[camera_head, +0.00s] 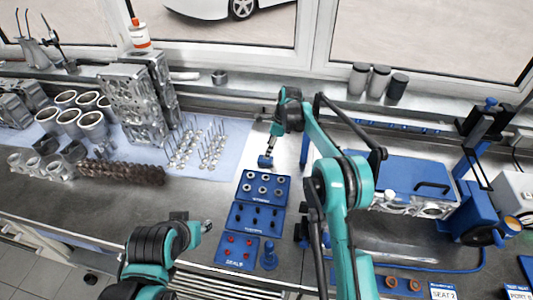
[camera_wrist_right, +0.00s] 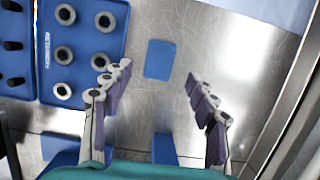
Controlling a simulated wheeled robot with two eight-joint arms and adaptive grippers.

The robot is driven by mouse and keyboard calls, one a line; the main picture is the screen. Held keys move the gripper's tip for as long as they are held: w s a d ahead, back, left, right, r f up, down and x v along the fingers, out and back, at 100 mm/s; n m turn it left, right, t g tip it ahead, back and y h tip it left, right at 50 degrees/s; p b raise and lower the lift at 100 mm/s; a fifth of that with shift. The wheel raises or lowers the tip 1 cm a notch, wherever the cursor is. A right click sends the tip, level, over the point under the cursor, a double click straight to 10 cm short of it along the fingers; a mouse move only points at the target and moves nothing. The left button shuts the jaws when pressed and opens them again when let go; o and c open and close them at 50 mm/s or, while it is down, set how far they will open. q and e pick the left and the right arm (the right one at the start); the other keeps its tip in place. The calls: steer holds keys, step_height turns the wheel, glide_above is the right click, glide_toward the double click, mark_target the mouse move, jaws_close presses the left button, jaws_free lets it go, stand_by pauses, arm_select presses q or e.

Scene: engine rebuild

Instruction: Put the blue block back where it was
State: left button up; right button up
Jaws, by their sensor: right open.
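The blue block (camera_head: 265,161) lies on the metal bench just behind the tray of rings. In the right wrist view the blue block (camera_wrist_right: 160,59) is a plain rectangle on bare metal, seen between and beyond the fingertips. My right gripper (camera_head: 269,146) points down close to the block in the head view. In the wrist view my right gripper (camera_wrist_right: 157,75) has its fingers spread apart with nothing held between them. My left gripper (camera_head: 196,226) is low at the front of the bench, away from the block; its jaw opening is unclear.
The blue ring tray (camera_head: 285,187) also shows in the wrist view (camera_wrist_right: 117,75), left of the block. More blue trays (camera_head: 237,214) sit in front. Valves (camera_head: 210,145) stand on a cloth to the left.

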steer(key=s+d+r+n+t, duration=0.1)
steer(key=s+d+r+n, duration=0.25)
steer(key=r, duration=0.45)
steer(key=s+d+r+n+t, duration=0.1)
steer(key=s+d+r+n, duration=0.15)
steer(key=s+r, duration=0.4)
steer(key=s+d+r+n+t+h, duration=0.1)
steer(key=s+d+r+n, duration=0.35)
steer(key=s, duration=0.45)
steer(key=s+d+f+n+t, duration=0.1)
steer(key=s+f+n, duration=0.1)
steer(key=s, duration=0.4)
steer(key=s+d+f+n+t+h, duration=0.1)
steer(key=s+d+f+n, duration=0.1)
steer(key=s+n, duration=0.2)
steer(key=s+d+f+n+t+h, duration=0.1)
steer(key=s+d+f+n, duration=0.1)
steer(key=s, duration=0.8)
steer(key=shift+d+f+n+p, duration=0.2)
steer(key=shift+n+p, duration=0.2)
steer(key=shift+n, duration=0.25)
steer(key=shift+s+f+t, duration=0.15)
steer(key=shift+t, duration=0.15)
